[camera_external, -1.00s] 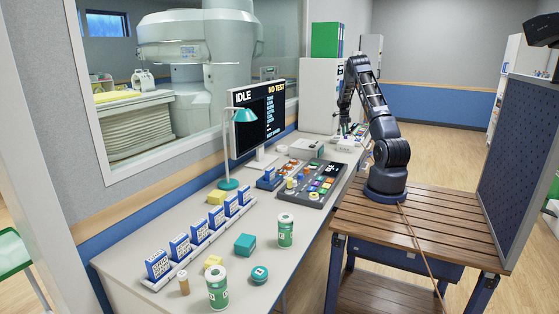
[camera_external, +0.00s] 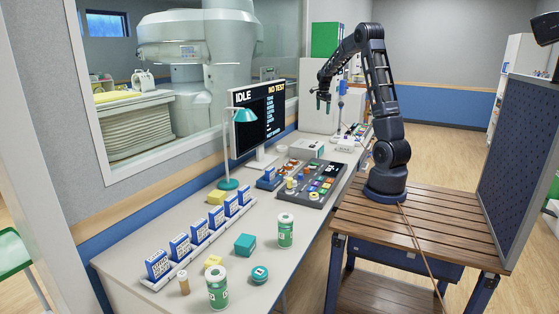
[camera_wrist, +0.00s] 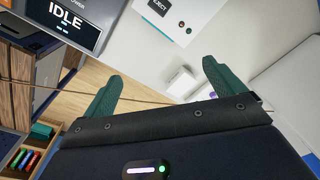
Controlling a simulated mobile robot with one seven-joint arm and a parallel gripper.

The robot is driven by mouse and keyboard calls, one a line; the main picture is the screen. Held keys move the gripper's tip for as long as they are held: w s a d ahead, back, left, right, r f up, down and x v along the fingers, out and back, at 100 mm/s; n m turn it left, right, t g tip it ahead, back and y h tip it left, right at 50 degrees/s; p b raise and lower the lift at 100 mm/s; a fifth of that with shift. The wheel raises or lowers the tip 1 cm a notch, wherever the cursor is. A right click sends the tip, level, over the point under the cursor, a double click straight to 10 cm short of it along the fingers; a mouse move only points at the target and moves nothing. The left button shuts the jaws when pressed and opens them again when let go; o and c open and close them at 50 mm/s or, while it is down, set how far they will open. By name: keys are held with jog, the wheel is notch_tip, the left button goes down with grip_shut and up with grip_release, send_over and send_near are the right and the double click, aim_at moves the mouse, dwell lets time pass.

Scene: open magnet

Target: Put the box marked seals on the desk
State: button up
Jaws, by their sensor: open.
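No box with a readable seals marking shows in either view. The long pale desk (camera_external: 226,277) runs along the window wall. My gripper (camera_external: 323,98) is raised in the air over the far part of the desk, right of the monitor. In the wrist view my gripper (camera_wrist: 160,88) has its two green fingers spread wide with nothing held between them. A small white box (camera_wrist: 182,84) lies beyond the fingertips, its marking unreadable. A teal box (camera_external: 245,246) sits on the near part of the desk.
Green-labelled canisters (camera_external: 218,287), a row of blue labelled cards (camera_external: 200,227), a teal lamp (camera_external: 228,184), a control panel (camera_external: 310,182) and a monitor (camera_external: 259,120) stand on the desk. A white cabinet (camera_external: 318,92) is behind my gripper. Bare desk shows around the near items.

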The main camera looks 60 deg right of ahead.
jog(key=s+a+r+n+t, duration=0.15)
jog(key=a+r+n, duration=0.25)
jog(key=a, duration=0.6)
jog(key=s+a+r+n, duration=0.2)
jog(key=a+r+n, duration=0.2)
jog(key=a, duration=0.6)
jog(key=s+a+r+n+t, duration=0.15)
jog(key=a+r+n, duration=0.35)
jog(key=a, duration=0.5)
jog(key=s+a+f+n+t, duration=0.1)
jog(key=s+a+f+n, duration=0.1)
jog(key=s+a+n, duration=1)
jog(key=s+a, duration=0.6)
jog(key=s, duration=0.1)
jog(key=shift+a+f+n+y, duration=0.2)
jog(key=shift+a+n+y, duration=0.15)
jog(key=shift+n+y, duration=0.05)
